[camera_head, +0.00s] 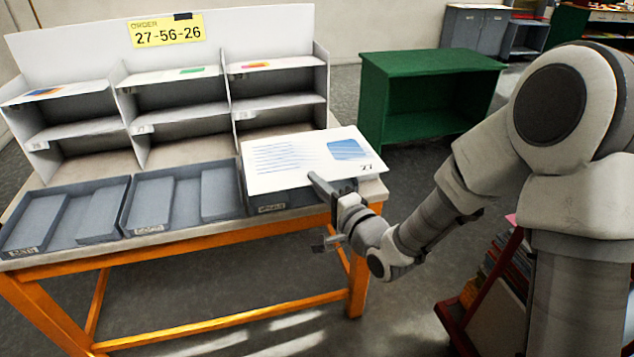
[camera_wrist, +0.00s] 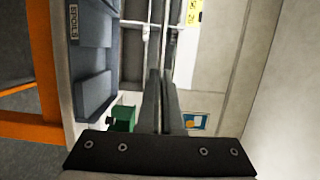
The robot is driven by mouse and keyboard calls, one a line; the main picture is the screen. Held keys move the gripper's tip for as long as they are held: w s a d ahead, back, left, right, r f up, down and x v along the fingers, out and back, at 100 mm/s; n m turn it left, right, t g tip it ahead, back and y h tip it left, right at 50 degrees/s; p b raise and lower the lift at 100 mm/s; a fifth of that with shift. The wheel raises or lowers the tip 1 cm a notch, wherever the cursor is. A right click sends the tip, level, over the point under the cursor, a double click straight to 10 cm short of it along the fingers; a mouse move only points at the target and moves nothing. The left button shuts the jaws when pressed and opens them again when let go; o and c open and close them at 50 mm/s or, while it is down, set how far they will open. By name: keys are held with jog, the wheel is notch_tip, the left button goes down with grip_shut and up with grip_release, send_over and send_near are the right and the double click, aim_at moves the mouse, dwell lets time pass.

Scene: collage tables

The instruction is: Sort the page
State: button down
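A white page (camera_head: 290,158) has lines of text, a blue picture and the number 27. It lies over the right grey tray (camera_head: 272,208) and hides most of it; I cannot tell whether it touches the tray. My gripper (camera_head: 322,184) is at the page's near right edge, its fingers closed together on that edge. In the wrist view the fingers (camera_wrist: 161,105) are close together, and the page is hard to make out. The left tray (camera_head: 25,238) and middle tray (camera_head: 150,228) look empty. A yellow order card (camera_head: 166,31) reads 27-56-26.
A white sorting rack (camera_head: 138,130) with shelves stands behind the trays. Sheets with coloured marks lie on its top shelves; the lower ones look empty.

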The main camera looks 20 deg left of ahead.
jog(key=n+h+b, duration=0.1)
jog(key=n, duration=0.3)
jog(key=shift+n+g, duration=0.3)
jog(key=n+h+b, duration=0.1)
jog(key=n, duration=0.1)
jog(key=shift+n+b, duration=0.35)
jog(key=shift+n, duration=0.05)
jog(key=shift+n+h, duration=0.3)
jog(key=n+b, duration=0.1)
jog(key=b, duration=0.1)
jog(key=n+h+b, duration=0.1)
jog(key=n+b, duration=0.1)
jog(key=shift+f+b, duration=0.25)
jog(key=shift+b, duration=0.05)
jog(key=n+h+b, duration=0.1)
jog(key=n+b, duration=0.1)
jog(key=b, duration=0.2)
jog(key=shift+n+t+h, duration=0.3)
jog(key=shift+t, duration=0.1)
jog(key=shift+r+n+b, duration=0.2)
jog(key=shift+n+b, duration=0.3)
jog(key=shift+b, duration=0.1)
